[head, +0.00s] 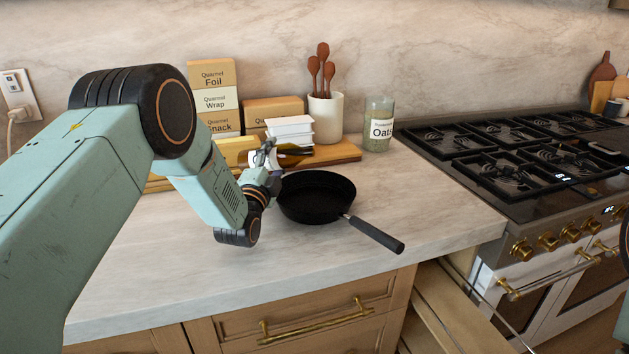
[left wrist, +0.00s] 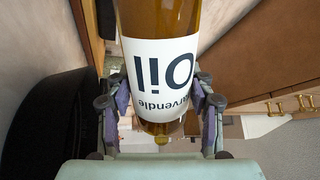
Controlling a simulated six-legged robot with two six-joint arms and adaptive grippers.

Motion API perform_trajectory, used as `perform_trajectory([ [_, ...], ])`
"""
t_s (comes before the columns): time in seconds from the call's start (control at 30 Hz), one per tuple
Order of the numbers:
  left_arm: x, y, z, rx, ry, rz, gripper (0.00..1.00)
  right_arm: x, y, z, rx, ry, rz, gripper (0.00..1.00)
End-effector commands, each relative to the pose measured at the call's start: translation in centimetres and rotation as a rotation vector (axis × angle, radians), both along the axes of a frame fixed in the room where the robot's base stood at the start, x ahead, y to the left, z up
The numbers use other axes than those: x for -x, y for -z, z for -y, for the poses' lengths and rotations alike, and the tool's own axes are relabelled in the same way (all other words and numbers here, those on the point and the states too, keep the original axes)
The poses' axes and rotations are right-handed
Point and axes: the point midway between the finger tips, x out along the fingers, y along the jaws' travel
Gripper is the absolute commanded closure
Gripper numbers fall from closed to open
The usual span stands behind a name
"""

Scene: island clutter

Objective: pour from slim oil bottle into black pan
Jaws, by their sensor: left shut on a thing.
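The slim oil bottle (head: 296,151) is amber with a white label and shows only partly in the head view, tipped to nearly level beside the pan's back rim. In the left wrist view the bottle (left wrist: 160,75) fills the middle, its "Oil" label upside down. My left gripper (head: 266,158) is shut on the bottle, with a finger on each side of it. The black pan (head: 315,196) sits on the counter just right of the gripper, its handle pointing to the front right. I cannot see any oil flowing. My right gripper is not in view.
The stove (head: 500,160) is at right. An open drawer (head: 440,310) is below. The front counter is clear.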

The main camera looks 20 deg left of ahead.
Motion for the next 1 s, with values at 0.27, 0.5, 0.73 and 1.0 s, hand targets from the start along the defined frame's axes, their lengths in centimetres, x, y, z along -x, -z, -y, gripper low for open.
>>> perform_trajectory([
  [0.27, 0.0, -0.2, 0.0, 0.000, 0.000, 0.004, 0.90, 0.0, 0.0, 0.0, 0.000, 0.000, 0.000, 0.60],
  [0.5, -0.1, 0.5, -0.1, -0.066, 0.001, 0.002, 0.90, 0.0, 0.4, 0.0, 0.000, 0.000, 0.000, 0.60],
  [0.73, -0.1, 0.9, -0.1, -0.141, 0.000, 0.002, 0.90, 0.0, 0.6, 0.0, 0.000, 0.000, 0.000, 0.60],
  [1.0, -0.1, 0.9, -0.1, -0.140, 0.000, 0.002, 0.90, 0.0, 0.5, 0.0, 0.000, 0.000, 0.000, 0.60],
])
